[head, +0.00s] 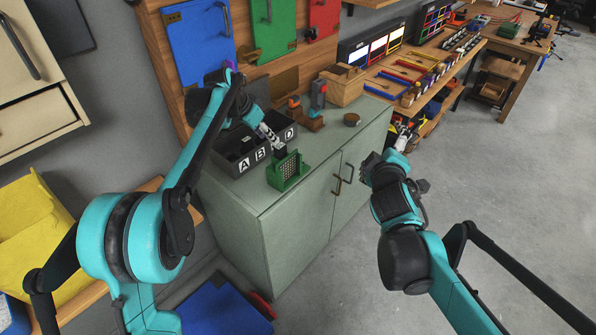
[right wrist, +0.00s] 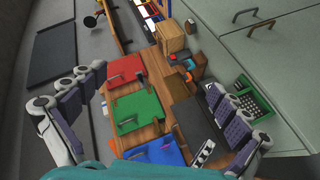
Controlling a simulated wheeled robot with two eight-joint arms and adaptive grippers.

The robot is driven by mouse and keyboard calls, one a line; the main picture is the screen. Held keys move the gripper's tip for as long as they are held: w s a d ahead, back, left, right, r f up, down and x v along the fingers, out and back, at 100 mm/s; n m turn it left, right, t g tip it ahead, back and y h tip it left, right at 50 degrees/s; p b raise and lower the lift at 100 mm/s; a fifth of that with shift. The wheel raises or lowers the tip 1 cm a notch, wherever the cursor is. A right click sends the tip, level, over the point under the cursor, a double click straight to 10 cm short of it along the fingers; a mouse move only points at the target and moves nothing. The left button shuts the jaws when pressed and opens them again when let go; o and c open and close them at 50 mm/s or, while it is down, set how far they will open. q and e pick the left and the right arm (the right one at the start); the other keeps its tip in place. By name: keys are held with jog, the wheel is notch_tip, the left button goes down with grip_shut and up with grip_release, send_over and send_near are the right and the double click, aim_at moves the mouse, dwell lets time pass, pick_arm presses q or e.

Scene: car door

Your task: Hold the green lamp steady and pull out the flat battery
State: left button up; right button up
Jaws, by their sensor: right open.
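The green lamp (head: 287,171), a green block with a pale grid face, stands upright on the cabinet's front edge. It also shows in the right wrist view (right wrist: 259,118), partly behind a finger of my right gripper. My left gripper (head: 279,148) reaches down to the lamp's top from behind; whether its dark fingers touch or grip anything there is too small to tell. My right gripper (head: 402,138) is in the air right of the cabinet, apart from the lamp. Its fingers are spread and empty in the right wrist view (right wrist: 155,105). I cannot make out the flat battery.
Black bins (head: 236,152) lettered A, B and D stand behind and left of the lamp. An orange-and-grey tool (head: 317,100), a wooden box (head: 343,86) and a round brown tin (head: 352,119) are on the green-grey cabinet (head: 305,222). The cabinet top's right part is mostly clear.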

jog(key=w+a+r+n+t+y, duration=0.2)
jog(key=w+a+r+n+t, duration=0.15)
jog(key=w+n, duration=0.3)
jog(key=n+g+y, duration=0.4)
jog(key=n+y, duration=0.7)
jog(key=n, duration=1.1)
send_over(288, 170)
jog(key=s+d, duration=0.2)
jog(key=d, duration=0.4)
notch_tip(288, 170, down, 12)
jog(key=f+n+g, duration=0.1)
jog(key=f+n, duration=0.1)
jog(key=f, duration=0.3)
jog(key=a+f+n+g, duration=0.1)
jog(key=f+n+g, duration=0.1)
jog(key=f, duration=0.2)
jog(key=s+a+f+n+g, duration=0.1)
jog(key=f+n, duration=0.2)
jog(key=f, duration=0.2)
jog(key=shift+a+f+g+y, duration=0.2)
jog(key=shift+f+g+y, duration=0.1)
jog(key=shift+g, duration=0.05)
jog(key=shift+w+a+f, duration=0.1)
jog(key=shift+a+f, duration=0.05)
jog(key=shift+f, duration=0.15)
jog(key=x, duration=0.7)
jog(key=shift+w+f, duration=0.1)
